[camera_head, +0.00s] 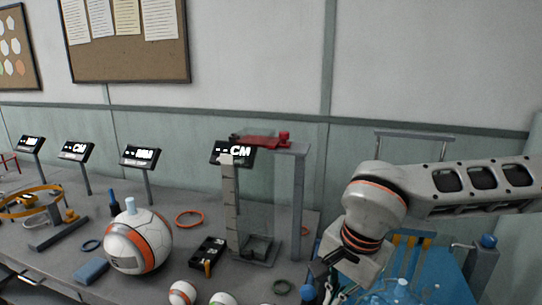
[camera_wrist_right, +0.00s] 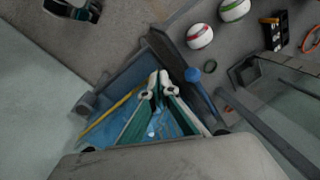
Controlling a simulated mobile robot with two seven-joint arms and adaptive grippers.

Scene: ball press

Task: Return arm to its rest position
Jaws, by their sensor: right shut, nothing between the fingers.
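My right arm comes in from the right in the head view. Its gripper (camera_head: 335,291) hangs low over the left part of a blue tray (camera_head: 452,288), right of the ball press. In the right wrist view the gripper's white-tipped fingers (camera_wrist_right: 154,82) are together and empty, above the blue tray (camera_wrist_right: 112,84). The press, a tall frame (camera_head: 298,205) with a red lever (camera_head: 262,142) on top, stands left of my right arm, apart from it. My left gripper is not in the head view.
A large white-and-orange ball (camera_head: 128,247) sits on the bench at left. A red-striped ball (camera_wrist_right: 199,36) and a green-striped ball (camera_wrist_right: 234,9) lie near the front edge. Several displays line the back.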

